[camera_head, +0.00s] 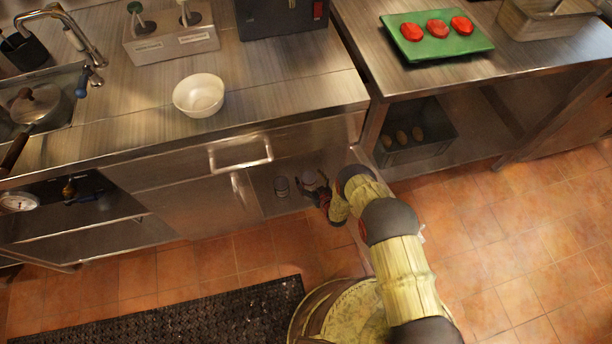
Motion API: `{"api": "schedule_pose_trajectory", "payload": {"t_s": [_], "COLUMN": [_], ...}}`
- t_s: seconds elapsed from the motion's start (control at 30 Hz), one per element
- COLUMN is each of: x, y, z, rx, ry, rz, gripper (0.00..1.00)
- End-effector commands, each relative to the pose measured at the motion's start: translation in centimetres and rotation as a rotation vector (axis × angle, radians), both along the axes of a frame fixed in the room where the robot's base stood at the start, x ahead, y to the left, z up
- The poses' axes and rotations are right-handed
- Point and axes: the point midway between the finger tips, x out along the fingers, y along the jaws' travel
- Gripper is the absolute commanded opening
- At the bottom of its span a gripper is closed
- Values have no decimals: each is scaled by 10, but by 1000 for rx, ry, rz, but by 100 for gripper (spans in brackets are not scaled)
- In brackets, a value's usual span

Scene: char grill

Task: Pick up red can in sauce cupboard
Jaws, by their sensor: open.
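The open sauce cupboard (262,183) is under the steel counter, near the middle of the head view. A small greyish can (281,187) stands inside it. A second can with a pale top (309,178) stands to its right, right by my gripper (316,184). My gripper is at the cupboard opening, with its dark fingers open around or just in front of this second can; I cannot tell which. The can's side is mostly hidden by the fingers, so its colour does not show clearly. I cannot tell whether the fingers touch it.
A drawer handle (240,153) juts out above and left of the cupboard. A white bowl (199,95) stands on the counter. To the right, a green board (436,36) holds red slices, above a dark crate (413,137) on a shelf. A black mat (215,322) lies on the tiled floor.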

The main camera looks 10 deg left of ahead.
Motion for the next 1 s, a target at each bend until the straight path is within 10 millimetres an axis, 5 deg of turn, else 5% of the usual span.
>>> {"api": "schedule_pose_trajectory", "payload": {"t_s": [0.3, 1.0], "x": [-2, -2], "y": [0, -1], "z": [-2, -2], "rx": [0, 0], "ry": [0, 0], "rz": [0, 0], "gripper": [75, 35]}}
